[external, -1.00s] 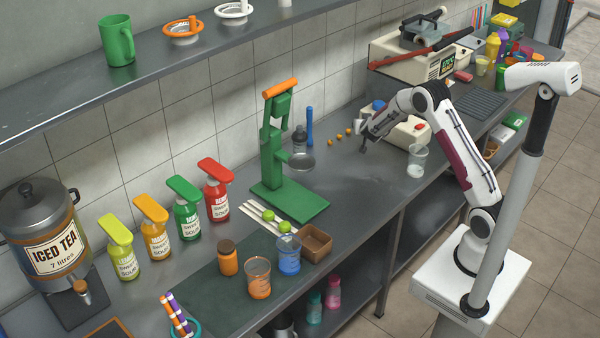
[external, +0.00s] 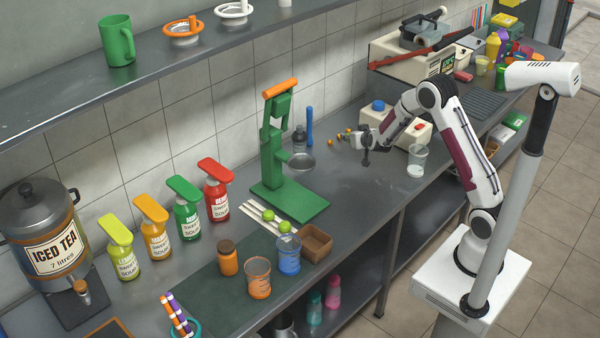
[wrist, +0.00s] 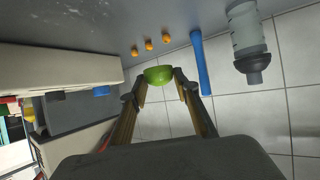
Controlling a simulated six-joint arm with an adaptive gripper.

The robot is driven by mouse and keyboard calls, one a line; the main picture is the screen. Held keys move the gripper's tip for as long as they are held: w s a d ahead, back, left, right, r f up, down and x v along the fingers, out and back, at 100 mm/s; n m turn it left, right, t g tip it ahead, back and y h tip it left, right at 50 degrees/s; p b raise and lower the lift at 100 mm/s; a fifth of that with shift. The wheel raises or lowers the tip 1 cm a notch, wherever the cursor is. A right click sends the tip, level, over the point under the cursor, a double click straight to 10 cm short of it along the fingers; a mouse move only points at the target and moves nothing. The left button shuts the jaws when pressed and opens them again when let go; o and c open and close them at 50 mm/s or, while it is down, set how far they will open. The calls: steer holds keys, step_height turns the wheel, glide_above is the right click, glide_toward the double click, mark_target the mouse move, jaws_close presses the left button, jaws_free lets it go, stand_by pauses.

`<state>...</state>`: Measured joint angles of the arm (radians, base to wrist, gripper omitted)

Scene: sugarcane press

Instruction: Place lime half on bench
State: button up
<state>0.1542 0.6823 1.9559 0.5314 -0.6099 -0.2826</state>
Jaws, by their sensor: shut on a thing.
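The lime half (wrist: 158,75) is green and sits between my fingertips in the wrist view, with the bench surface (wrist: 75,25) beyond it at the top. My gripper (wrist: 159,78) is shut on it, one finger on each side. In the external view my gripper (external: 352,142) is above the back part of the grey bench (external: 365,195), pointing left and roughly level. The lime half is too small to make out there.
Several small orange balls (wrist: 149,45) lie on the bench close to my gripper. A blue rod (wrist: 201,63) and a grey-capped bottle (wrist: 247,45) stand beside them. The green press (external: 290,200) is left, a clear beaker (external: 417,160) right. The front bench between them is clear.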

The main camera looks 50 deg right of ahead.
steer(key=s+a+r+n+y, duration=0.2)
steer(key=s+a+r+y, duration=0.1)
steer(key=a, duration=0.6)
steer(key=s+a+r+n+t+y, duration=0.1)
steer(key=s+a+r+n+y, duration=0.1)
steer(key=s+a+r, duration=0.3)
steer(key=a+r+n, duration=0.1)
steer(key=a+r, duration=0.1)
steer(key=a, duration=0.2)
steer(key=shift+a+n+y, duration=0.15)
steer(key=shift+n+y, duration=0.15)
steer(key=shift+y, duration=0.1)
